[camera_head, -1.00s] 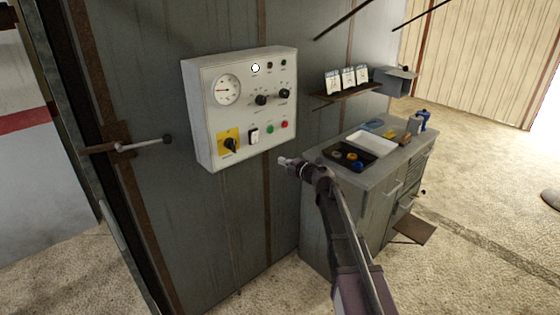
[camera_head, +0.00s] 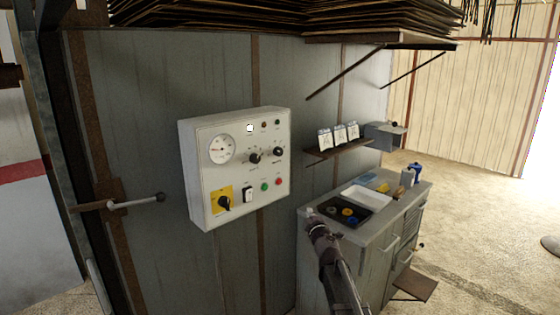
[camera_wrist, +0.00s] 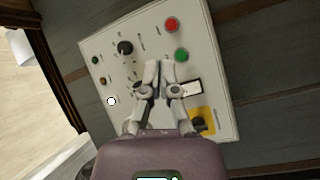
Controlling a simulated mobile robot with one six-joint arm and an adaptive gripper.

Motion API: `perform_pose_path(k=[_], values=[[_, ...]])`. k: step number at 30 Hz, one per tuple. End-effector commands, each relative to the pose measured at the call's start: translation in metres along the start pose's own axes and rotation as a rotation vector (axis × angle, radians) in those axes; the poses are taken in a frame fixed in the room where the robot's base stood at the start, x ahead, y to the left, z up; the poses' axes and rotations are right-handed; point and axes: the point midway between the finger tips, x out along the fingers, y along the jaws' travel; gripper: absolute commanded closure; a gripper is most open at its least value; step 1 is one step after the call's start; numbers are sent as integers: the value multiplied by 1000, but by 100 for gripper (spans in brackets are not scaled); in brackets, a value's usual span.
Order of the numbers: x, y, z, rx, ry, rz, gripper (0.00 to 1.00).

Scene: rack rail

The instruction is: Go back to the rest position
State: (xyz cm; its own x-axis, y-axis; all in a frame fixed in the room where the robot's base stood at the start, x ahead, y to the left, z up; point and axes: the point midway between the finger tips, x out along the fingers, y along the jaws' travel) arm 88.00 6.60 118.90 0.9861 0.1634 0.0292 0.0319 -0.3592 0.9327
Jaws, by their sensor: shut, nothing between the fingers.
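My gripper (camera_head: 310,213) is shut and empty. In the head view it stands at the lower middle, in front of the cabinet and to the lower right of the control panel, with my arm reaching up from the bottom edge. In the wrist view my gripper (camera_wrist: 159,64) shows its two fingers together, with the white control panel (camera_wrist: 205,45) behind them. The control panel (camera_head: 195,160) hangs on the grey wall, with a gauge, knobs, small lamps, a yellow-backed switch, and green and red buttons. I cannot see the fingers touching it.
A grey cabinet (camera_head: 375,262) stands right of the panel, with a black tray (camera_head: 371,222) and a white tray (camera_head: 380,205) on top. A small shelf (camera_head: 322,156) holds white cards. A lever (camera_head: 140,201) sticks out at left. Open floor (camera_head: 490,240) lies at right.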

Motion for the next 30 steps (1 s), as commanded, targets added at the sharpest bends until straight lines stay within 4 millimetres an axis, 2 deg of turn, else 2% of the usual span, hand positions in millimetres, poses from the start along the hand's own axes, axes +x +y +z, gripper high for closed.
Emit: perform_pose_path(k=[4,8,15,18,23,30], values=[[-26,3,37,135,-191,25,100],[-50,-2,67,252,-358,23,100],[-106,-30,113,468,-663,-40,100],[-133,-47,125,554,-785,-89,100],[-179,-78,134,688,-972,-197,100],[-254,-125,124,868,-1223,-425,100]])
